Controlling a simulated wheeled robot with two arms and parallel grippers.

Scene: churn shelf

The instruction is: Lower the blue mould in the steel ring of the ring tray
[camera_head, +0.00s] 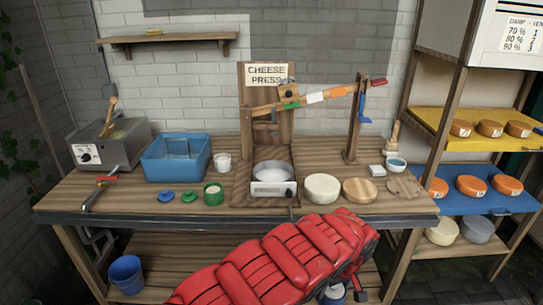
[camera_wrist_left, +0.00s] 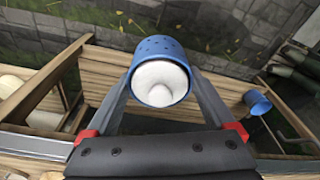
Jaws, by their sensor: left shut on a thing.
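My left gripper (camera_wrist_left: 160,78) is shut on a blue mould (camera_wrist_left: 162,50). The mould has a perforated wall and holds white, domed curd, seen through its open end in the left wrist view. One grey finger lies on each side of it. In the head view, my red left arm reaches across the front of the bench. The left gripper (camera_head: 348,286) hangs below the bench edge there, with a small part of the blue mould (camera_head: 334,292) showing under the arm. My right gripper is out of view.
The bench (camera_head: 225,201) carries a cheese press (camera_head: 266,72) with a steel pan (camera_head: 273,170), a blue tub (camera_head: 176,157) and white cheese (camera_head: 322,188). A shelf rack (camera_head: 487,143) with orange cheeses stands right. A blue bucket (camera_head: 127,273) stands low at left.

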